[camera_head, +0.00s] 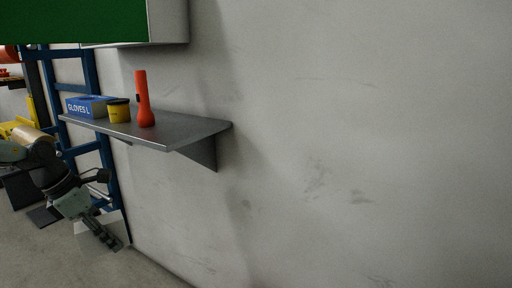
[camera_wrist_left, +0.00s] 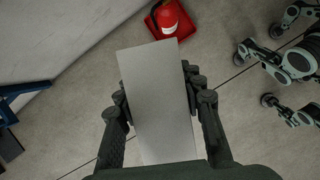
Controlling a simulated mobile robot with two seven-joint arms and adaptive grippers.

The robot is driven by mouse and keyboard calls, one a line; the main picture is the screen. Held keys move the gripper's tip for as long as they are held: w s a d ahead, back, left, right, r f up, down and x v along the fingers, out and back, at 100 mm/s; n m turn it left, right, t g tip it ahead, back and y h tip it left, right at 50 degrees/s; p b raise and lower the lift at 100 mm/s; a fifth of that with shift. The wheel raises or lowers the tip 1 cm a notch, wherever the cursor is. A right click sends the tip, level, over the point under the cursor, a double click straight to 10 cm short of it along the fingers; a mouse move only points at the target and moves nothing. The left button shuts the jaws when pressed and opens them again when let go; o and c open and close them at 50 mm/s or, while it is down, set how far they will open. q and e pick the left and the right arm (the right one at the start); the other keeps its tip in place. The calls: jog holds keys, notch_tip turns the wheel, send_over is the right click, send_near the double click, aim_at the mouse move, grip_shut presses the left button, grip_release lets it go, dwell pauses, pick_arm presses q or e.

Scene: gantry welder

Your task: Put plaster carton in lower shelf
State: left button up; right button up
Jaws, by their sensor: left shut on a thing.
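My left gripper (camera_head: 101,234) is at the lower left of the head view, below and to the left of the wall shelf. It is shut on the plaster carton, a plain pale grey box (camera_wrist_left: 160,125) that lies between the two fingers (camera_wrist_left: 157,92) in the left wrist view. In the head view the carton (camera_head: 119,229) shows as a pale shape partly hidden behind the gripper. A grey shelf (camera_head: 190,131) is fixed to the wall, higher than the carton and apart from it. My right gripper is in neither view.
On the shelf stand a blue gloves box (camera_head: 88,106), a yellow tin (camera_head: 119,111) and a red flashlight (camera_head: 143,102). The shelf's right end is bare. A green-fronted white cabinet (camera_head: 168,22) hangs above. A blue frame (camera_head: 92,75) stands left. A red object (camera_wrist_left: 171,20) is on the floor.

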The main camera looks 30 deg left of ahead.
pick_arm(q)
jog(key=w+d+f+m+g+h+p, duration=0.15)
jog(key=w+d+m, duration=0.25)
jog(key=d+m, duration=0.4)
jog(key=w+d+f+m+g+h, duration=0.1)
jog(key=w+d+f+m+g, duration=0.15)
jog(key=d+m, duration=0.55)
jog(key=w+d+r+m+g+y, duration=0.2)
jog(key=d+m, duration=0.5)
jog(key=d, duration=0.2)
jog(key=w+d+r+m+g+y+p, duration=0.1)
jog(key=d+r+m+g+y, duration=0.1)
jog(key=d+m, duration=0.5)
jog(key=d, duration=0.3)
jog(key=shift+w+d+m, duration=0.2)
jog(key=shift+w+m, duration=0.1)
jog(key=shift+w, duration=0.05)
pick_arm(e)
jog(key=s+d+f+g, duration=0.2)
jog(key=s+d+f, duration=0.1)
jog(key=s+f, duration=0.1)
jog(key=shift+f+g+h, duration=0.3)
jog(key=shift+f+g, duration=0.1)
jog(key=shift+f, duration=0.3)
pick_arm(q)
jog(key=shift+f+g+y, duration=0.15)
jog(key=shift+g+y, duration=0.1)
jog(key=shift+g, duration=0.05)
